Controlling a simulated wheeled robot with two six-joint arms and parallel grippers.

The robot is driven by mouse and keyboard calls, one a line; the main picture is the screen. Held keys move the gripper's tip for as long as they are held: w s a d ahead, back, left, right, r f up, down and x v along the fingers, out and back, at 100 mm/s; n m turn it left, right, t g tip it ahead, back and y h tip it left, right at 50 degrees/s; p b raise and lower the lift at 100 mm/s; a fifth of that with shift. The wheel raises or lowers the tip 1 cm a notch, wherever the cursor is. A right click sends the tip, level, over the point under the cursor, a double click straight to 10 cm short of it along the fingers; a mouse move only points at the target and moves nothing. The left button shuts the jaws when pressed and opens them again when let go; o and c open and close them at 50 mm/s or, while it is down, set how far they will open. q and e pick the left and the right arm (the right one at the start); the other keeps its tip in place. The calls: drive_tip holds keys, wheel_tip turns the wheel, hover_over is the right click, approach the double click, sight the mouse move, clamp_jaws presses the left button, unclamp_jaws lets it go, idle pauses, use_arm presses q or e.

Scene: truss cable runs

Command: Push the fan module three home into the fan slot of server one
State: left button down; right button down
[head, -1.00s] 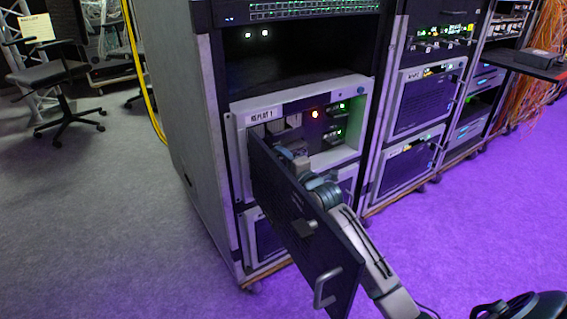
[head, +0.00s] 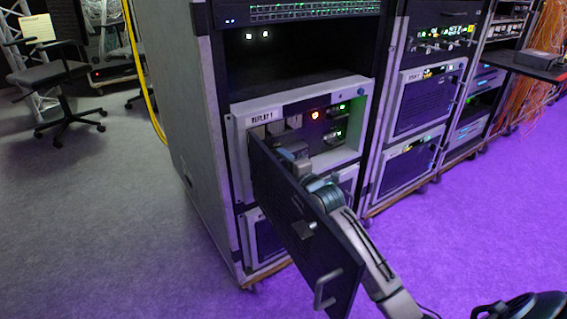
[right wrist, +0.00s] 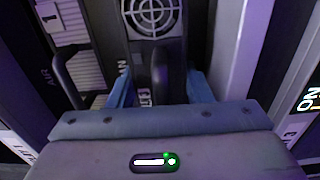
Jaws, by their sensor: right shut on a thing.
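Server one (head: 238,140), labelled REPLAY 1, is in the near rack with its dark front door (head: 300,215) swung out towards me. In the right wrist view, the blue fingers of my right gripper (right wrist: 160,92) are shut on the dark upright handle of fan module three (right wrist: 152,14). The module's round grille shows beyond the handle. The gripper body hides the lower part, and I cannot tell how deep the module sits. My left gripper is out of view.
The open door stands close beside my right arm, with a grey handle (head: 325,288) at its outer end. A light grey handled unit marked 1 (right wrist: 72,22) lies left of the module. More racks (head: 425,95) stand right.

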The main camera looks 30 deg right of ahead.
drive_tip(key=shift+r, duration=0.1)
drive_tip(key=shift+w, duration=0.35)
drive_tip(key=c, duration=0.6)
unclamp_jaws()
drive_tip(key=shift+c, duration=0.2)
drive_tip(key=shift+s, duration=0.1)
drive_tip(key=shift+s, duration=0.15)
drive_tip(key=s+p, duration=0.3)
drive_tip(key=s, duration=0.7)
drive_tip(key=shift+s+d+f+p, duration=0.2)
drive_tip(key=shift+d+f+p, duration=0.1)
drive_tip(key=shift+d+p, duration=0.1)
